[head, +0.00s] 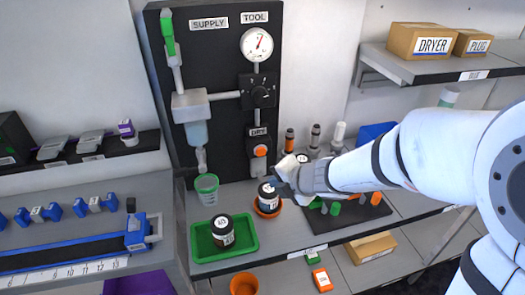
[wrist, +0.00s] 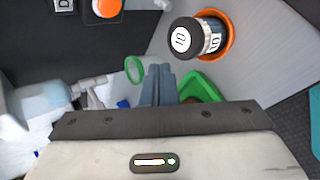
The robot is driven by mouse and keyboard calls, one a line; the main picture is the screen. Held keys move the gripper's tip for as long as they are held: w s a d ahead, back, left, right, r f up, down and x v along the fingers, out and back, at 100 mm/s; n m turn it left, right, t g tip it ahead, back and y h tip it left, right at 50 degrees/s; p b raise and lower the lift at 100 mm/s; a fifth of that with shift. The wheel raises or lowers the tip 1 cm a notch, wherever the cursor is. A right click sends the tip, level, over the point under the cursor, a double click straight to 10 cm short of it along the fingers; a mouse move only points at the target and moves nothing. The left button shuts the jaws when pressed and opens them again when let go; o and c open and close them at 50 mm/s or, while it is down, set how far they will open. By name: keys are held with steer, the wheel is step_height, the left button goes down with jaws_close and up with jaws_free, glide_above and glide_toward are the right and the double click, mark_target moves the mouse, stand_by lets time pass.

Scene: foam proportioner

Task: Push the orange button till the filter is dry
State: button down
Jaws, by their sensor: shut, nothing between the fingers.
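The orange button (head: 260,150) sits on the black panel under a label reading DRY. In the wrist view it shows at the top edge (wrist: 106,8), partly cut off. A translucent bluish bowl (head: 196,133) hangs under a grey block on the panel; it looks like the filter, and its wetness cannot be told. It also shows at the left of the wrist view (wrist: 40,103). My gripper (head: 272,182) is in front of the panel, below and right of the button, apart from it. In the wrist view its fingers (wrist: 157,82) are together and empty.
A black jar labelled 10 (wrist: 195,38) stands in an orange dish (wrist: 228,38) close to my gripper. A green cup (head: 206,188) stands under the bowl's outlet. A green tray (head: 240,255) holds another jar (head: 222,231). A gauge (head: 257,44) and black knob (head: 262,95) sit above the button.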

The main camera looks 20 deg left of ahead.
mark_target(261, 152)
steer(key=shift+w, duration=0.1)
steer(key=w+a+p, duration=0.2)
steer(key=w+a, duration=0.2)
steer(key=w, duration=0.3)
steer(key=shift+w+a, duration=0.2)
steer(key=shift+a, duration=0.1)
steer(key=shift+w, duration=0.15)
stand_by(1.9)
steer(key=shift+w+a, duration=0.2)
steer(key=shift+w, duration=0.05)
steer(key=shift+w+a+p, duration=0.25)
steer(key=shift+w+p, duration=0.1)
steer(key=shift+p, duration=0.1)
stand_by(0.7)
steer(key=shift+s+d+b, duration=0.3)
steer(key=shift+s+d, duration=0.15)
steer(key=shift+s, duration=0.25)
